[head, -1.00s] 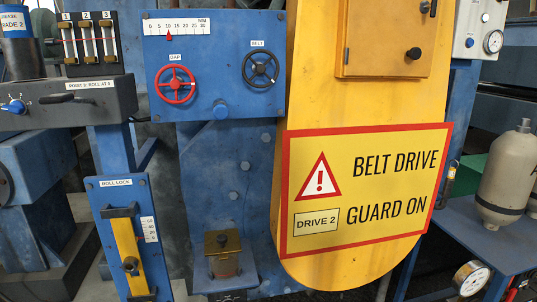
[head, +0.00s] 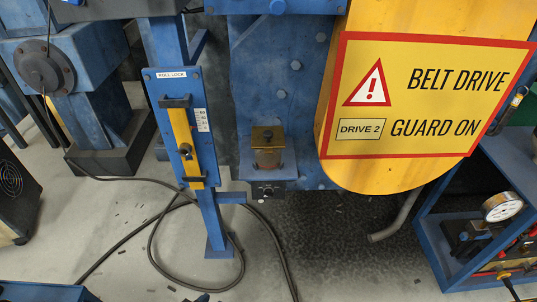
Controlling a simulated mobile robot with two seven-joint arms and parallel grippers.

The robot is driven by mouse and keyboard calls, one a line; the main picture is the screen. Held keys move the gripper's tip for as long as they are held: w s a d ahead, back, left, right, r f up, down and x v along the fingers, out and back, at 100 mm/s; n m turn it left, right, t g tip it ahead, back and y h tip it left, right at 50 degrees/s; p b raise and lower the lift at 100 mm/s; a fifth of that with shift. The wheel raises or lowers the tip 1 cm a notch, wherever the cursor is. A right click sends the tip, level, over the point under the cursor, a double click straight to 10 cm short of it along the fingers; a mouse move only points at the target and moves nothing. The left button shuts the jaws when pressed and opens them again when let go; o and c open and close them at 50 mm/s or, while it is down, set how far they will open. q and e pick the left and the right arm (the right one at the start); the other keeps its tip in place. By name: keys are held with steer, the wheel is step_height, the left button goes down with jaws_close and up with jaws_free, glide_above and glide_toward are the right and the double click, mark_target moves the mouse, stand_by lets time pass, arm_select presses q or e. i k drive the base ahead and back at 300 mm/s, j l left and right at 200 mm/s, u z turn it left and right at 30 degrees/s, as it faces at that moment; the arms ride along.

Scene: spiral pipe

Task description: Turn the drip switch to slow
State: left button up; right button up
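No label reading drip or slow can be made out. A brass pot with a dark cap (head: 266,150) stands on a blue bracket on the machine's blue front, left of the yellow guard. Under that bracket is a small dark box (head: 267,190) with a small round control on its face; it may be the drip switch. Its markings and setting are too small to read. Neither of my grippers can be made out in the head view.
The yellow belt guard (head: 380,178) hangs to the right. The blue roll lock post (head: 210,120) stands to the left. Black cables (head: 155,240) loop over the floor. A blue cart with a gauge (head: 502,207) is at the right. Floor below the box is mostly open.

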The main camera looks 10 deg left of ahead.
mark_target(267, 192)
steer(key=u, duration=0.4)
steer(key=k+l+u, duration=0.1)
steer(key=u, duration=0.3)
steer(key=k+l+u, duration=0.1)
steer(key=u, duration=0.3)
steer(key=k+l+u, duration=0.15)
steer(key=u, duration=0.25)
steer(key=i+l, duration=0.25)
steer(key=l, duration=0.15)
steer(key=i+l, duration=0.2)
steer(key=l, duration=0.2)
